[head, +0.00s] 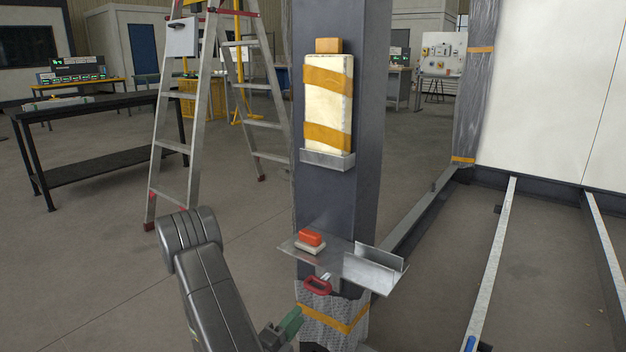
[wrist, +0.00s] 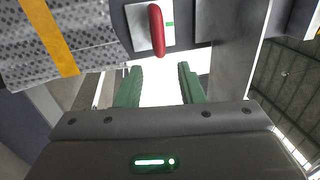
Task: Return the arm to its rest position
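My gripper (head: 286,328) is low in the head view, just in front of the column and below its small metal shelf (head: 340,265). In the wrist view my gripper (wrist: 158,76) shows two green fingers apart with nothing between them, so it is open and empty. A red handle (head: 317,285) hangs under the front of the shelf; in the wrist view the red handle (wrist: 157,30) is beyond the fingertips, apart from them. My bent arm (head: 213,280) stands left of the column.
The dark column (head: 373,120) carries a taped cream pack (head: 328,104) on a bracket. A red and white block (head: 310,241) sits on the shelf. A ladder (head: 173,120) and black table (head: 110,158) stand behind at left. Floor rails (head: 493,262) run at right. Left floor is clear.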

